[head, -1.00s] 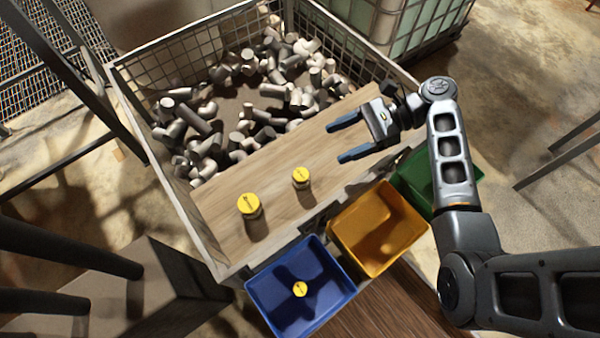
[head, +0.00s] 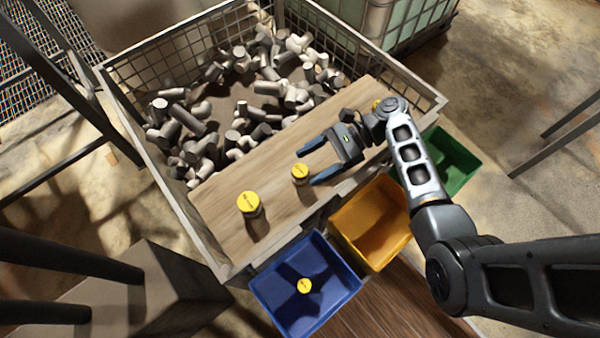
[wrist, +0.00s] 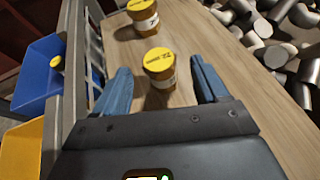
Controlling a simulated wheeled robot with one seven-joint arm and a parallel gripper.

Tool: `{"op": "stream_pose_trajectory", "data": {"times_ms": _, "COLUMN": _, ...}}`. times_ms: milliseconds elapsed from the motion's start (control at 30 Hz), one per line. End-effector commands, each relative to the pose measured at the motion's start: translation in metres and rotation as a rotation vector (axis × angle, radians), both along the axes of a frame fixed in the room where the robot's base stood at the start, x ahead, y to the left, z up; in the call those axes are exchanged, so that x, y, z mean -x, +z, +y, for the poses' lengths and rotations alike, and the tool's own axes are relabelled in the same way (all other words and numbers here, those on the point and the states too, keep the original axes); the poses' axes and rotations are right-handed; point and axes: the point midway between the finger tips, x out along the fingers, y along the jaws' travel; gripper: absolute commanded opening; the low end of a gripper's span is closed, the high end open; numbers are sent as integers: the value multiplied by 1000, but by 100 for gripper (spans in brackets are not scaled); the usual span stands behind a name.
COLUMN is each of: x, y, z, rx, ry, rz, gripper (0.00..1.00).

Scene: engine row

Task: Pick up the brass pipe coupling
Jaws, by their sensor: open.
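Two short cylinders with yellow printed tops stand upright on the wooden board. The smaller-looking one (head: 300,174) is right at my gripper (head: 306,166); the other (head: 249,204) stands further left. In the wrist view the nearer cylinder (wrist: 160,68) shows a brownish body with a pale band, between the blue fingers of my gripper (wrist: 161,72), with gaps on both sides. The farther cylinder (wrist: 143,16) stands beyond the fingertips. My gripper is open and empty. I cannot tell from their looks which item is the brass pipe coupling.
The board (head: 225,180) lies across a wire-mesh crate (head: 207,254) holding several grey pipe fittings (head: 180,115). Blue (head: 333,311), orange (head: 362,215) and green (head: 455,160) bins hang along its near side. A yellow-topped item (head: 304,286) is in the blue bin. Another yellow thing (head: 377,104) shows partly behind my wrist.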

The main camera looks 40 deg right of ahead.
Motion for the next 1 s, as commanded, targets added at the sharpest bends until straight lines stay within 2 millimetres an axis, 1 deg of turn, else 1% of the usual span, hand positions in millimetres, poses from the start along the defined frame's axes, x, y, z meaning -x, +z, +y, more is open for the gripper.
{"op": "stream_pose_trajectory", "data": {"times_ms": 67, "x": -1, "y": -2, "z": 7, "rx": -2, "ry": 3, "rz": 2, "gripper": 73}}
{"op": "stream_pose_trajectory", "data": {"times_ms": 300, "x": -10, "y": -17, "z": 41, "rx": -1, "ry": 4, "rz": 1, "gripper": 73}}
{"op": "stream_pose_trajectory", "data": {"times_ms": 400, "x": -13, "y": -21, "z": 50, "rx": -1, "ry": 3, "rz": 1, "gripper": 73}}
{"op": "stream_pose_trajectory", "data": {"times_ms": 500, "x": -15, "y": -23, "z": 54, "rx": -1, "ry": 1, "rz": 0, "gripper": 73}}
{"op": "stream_pose_trajectory", "data": {"times_ms": 700, "x": -15, "y": -23, "z": 55, "rx": -1, "ry": 1, "rz": 0, "gripper": 73}}
{"op": "stream_pose_trajectory", "data": {"times_ms": 767, "x": -15, "y": -23, "z": 55, "rx": 0, "ry": 1, "rz": 0, "gripper": 69}}
{"op": "stream_pose_trajectory", "data": {"times_ms": 1000, "x": -15, "y": -23, "z": 55, "rx": 0, "ry": 1, "rz": 0, "gripper": 46}}
